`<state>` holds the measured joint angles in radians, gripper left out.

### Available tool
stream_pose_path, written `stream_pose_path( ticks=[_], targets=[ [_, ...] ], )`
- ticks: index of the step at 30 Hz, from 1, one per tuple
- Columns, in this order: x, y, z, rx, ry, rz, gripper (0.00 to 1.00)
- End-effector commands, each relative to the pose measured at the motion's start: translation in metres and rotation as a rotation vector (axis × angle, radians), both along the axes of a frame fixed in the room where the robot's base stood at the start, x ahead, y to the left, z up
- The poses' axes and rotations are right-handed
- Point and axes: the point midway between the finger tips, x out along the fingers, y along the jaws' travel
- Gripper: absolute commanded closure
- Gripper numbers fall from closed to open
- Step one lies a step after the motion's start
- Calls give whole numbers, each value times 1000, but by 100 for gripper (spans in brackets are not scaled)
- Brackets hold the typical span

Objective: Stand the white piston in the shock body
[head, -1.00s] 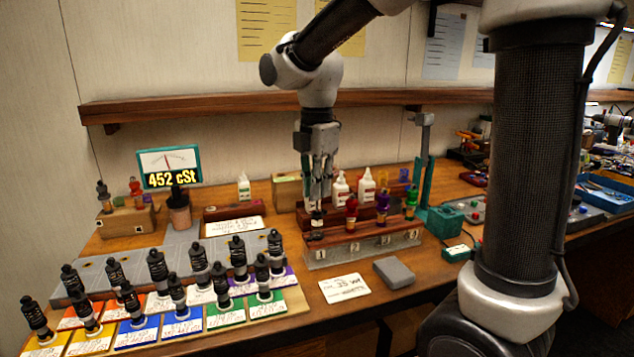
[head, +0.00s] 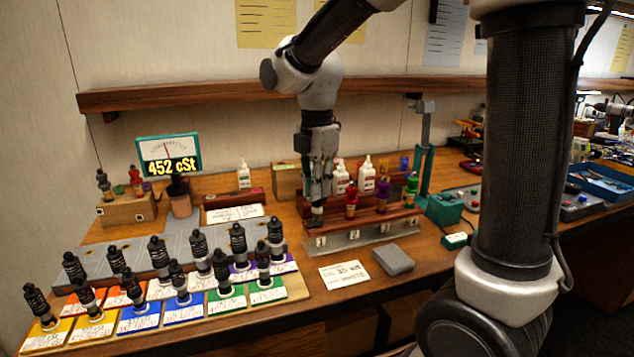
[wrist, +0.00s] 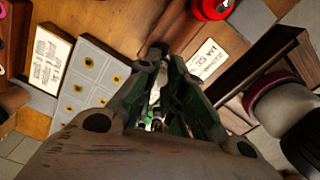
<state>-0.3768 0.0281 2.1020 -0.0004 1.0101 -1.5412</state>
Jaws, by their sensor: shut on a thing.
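My gripper (head: 317,196) points straight down over the left end of the numbered wooden rack (head: 375,236), at the place marked 1. In the wrist view its green fingers (wrist: 165,118) are closed around a small pale thing (wrist: 155,93), which seems to be the white piston. Most of it is hidden by the fingers.
Red (head: 351,202), purple (head: 383,192) and green (head: 411,188) pieces stand close to the right in the same rack. White bottles (head: 366,174) stand behind. Several black shocks (head: 221,275) stand on coloured cards at left. A grey block (head: 393,260) lies in front.

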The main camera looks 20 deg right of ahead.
Motion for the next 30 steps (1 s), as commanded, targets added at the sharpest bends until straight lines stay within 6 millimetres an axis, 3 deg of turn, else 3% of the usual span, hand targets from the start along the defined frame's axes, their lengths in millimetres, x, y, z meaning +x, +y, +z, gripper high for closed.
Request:
stream_pose_path(
  ticks=[13, 14, 15, 18, 30],
  targets=[
    [0, 0, -13, 0, 0, 0, 100],
    [0, 0, -13, 0, -1, 0, 86],
    [0, 0, -13, 0, -1, 0, 79],
    [0, 0, -13, 0, 0, 0, 64],
    [0, 0, -5, 1, -2, 0, 64]
  ],
)
